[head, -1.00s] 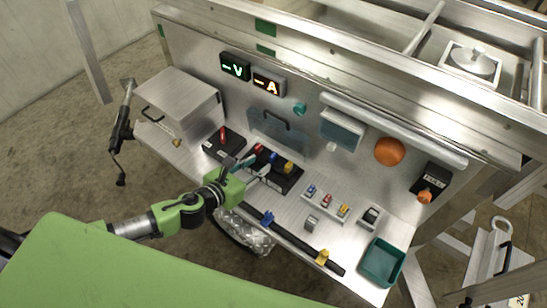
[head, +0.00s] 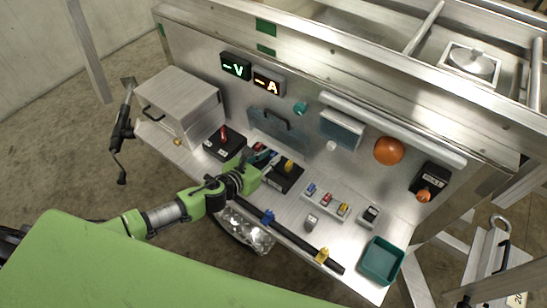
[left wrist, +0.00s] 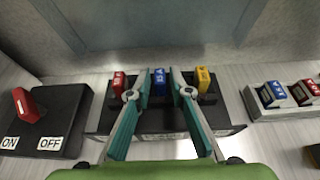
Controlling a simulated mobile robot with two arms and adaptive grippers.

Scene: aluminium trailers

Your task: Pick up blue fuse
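A blue fuse (left wrist: 159,82) stands in a black fuse block (left wrist: 222,117), between a red fuse (left wrist: 118,82) and a yellow fuse (left wrist: 204,80). In the head view my left gripper (head: 270,162) reaches over this block (head: 287,180) and largely hides the blue fuse. In the left wrist view my left gripper (left wrist: 157,86) is open, one finger on each side of the blue fuse. I cannot tell whether the fingers touch it. Another blue fuse (head: 311,188) stands in a small grey rack (head: 326,205) to the right. My right gripper is not in view.
A black ON/OFF switch box with a red lever (left wrist: 24,105) is left of the block. Behind stands a panel with a grey-blue hinged cover (head: 275,130). A teal bin (head: 381,262) is at the bench's right end. Blue and yellow clips sit on a front bar.

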